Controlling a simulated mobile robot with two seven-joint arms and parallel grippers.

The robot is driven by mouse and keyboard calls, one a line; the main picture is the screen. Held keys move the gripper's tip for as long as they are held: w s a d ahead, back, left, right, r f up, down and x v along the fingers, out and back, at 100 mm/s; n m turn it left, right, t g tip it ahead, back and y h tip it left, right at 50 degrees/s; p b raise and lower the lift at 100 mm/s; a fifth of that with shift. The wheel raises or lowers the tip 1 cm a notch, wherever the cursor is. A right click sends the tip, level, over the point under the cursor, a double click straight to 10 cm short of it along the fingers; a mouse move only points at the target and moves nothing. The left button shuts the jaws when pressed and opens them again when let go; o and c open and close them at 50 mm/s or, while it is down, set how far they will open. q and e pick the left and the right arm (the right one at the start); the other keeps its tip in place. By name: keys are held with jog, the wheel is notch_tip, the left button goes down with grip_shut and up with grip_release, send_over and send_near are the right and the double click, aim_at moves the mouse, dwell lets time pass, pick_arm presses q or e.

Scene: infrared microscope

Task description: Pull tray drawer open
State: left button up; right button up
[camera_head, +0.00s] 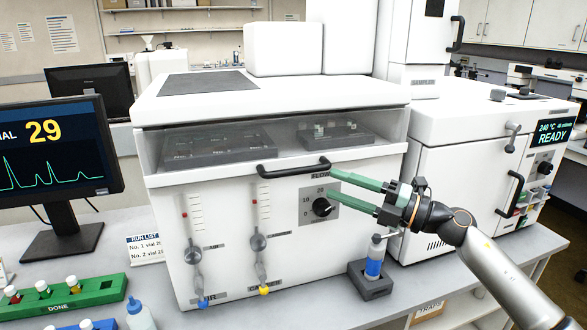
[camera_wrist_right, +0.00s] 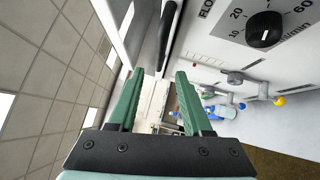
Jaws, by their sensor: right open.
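The tray drawer has a see-through front (camera_head: 375,155) in the upper part of a white instrument. A black bar handle (camera_head: 293,168) is on its lower front edge; it also shows in the right wrist view (camera_wrist_right: 168,32). Dark trays (camera_head: 220,146) show through the clear front. My right gripper (camera_head: 332,183) has green fingers, open and empty. Its tips are in front of the instrument, near the handle's right end and just below it. In the right wrist view the fingers (camera_wrist_right: 157,72) are apart, with the handle beyond them. I cannot tell any contact. My left gripper is out of view.
A dial (camera_head: 322,207) and flow tubes (camera_head: 262,230) are on the panel below the drawer. A small bottle in a dark holder (camera_head: 373,275) stands below my right gripper. A second white instrument (camera_head: 455,150) is to the right. A green vial rack (camera_head: 65,297) is at front left.

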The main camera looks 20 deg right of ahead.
aim_at(302, 173)
jog(key=p+x, duration=0.2)
jog(key=x, duration=0.8)
jog(key=shift+f, duration=0.1)
grip_shut()
dwell(1.1)
